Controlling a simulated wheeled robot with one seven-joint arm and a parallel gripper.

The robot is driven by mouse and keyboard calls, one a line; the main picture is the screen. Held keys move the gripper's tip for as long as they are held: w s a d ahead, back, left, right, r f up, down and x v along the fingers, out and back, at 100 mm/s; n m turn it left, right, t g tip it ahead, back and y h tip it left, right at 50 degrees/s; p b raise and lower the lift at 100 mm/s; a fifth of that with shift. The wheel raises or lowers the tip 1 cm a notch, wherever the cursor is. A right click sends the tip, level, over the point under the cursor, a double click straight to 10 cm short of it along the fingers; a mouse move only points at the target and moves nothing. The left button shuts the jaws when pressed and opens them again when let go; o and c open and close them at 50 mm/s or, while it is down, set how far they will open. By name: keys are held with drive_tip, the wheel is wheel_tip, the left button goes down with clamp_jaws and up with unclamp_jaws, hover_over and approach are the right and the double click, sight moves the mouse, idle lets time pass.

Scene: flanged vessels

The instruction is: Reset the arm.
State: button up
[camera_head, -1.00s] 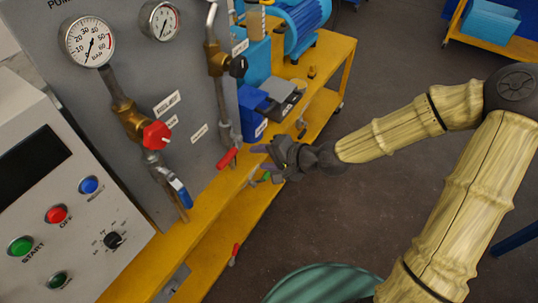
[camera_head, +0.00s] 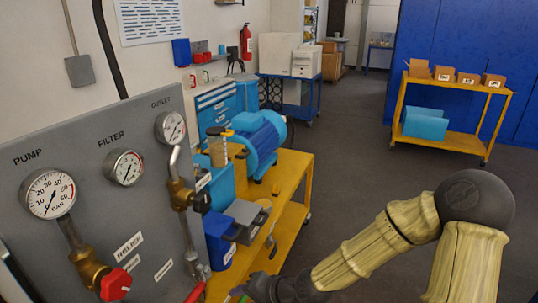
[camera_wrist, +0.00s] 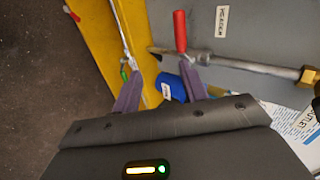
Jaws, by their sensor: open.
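My gripper (camera_wrist: 160,92) shows in the wrist view with its two purple-grey fingers apart and nothing between them. Past the fingertips are a red-handled valve (camera_wrist: 180,30) on a pipe, a blue part and the yellow bench edge (camera_wrist: 104,35). In the head view only my dark wrist shows at the bottom edge; the fingers are mostly cut off. My arm reaches in from the lower right, its elbow raised at the right.
The grey gauge panel (camera_head: 95,160) with a red relief knob (camera_head: 115,284) stands at the left. A yellow bench (camera_head: 290,178) carries a blue motor (camera_head: 258,140). A yellow cart (camera_head: 455,142) stands at the back right. The floor between is clear.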

drive_tip(key=s+d+r+n+h+p, duration=0.2)
drive_tip(key=d+n+h+p, duration=0.3)
drive_tip(key=d, duration=0.7)
drive_tip(key=s+d+r+m+g+h+p, duration=0.1)
drive_tip(key=s+d+r+h, duration=0.3)
drive_tip(key=d+r, duration=0.5)
drive_tip(key=shift+s+d+r+p, duration=0.35)
drive_tip(key=shift+r+p, duration=0.15)
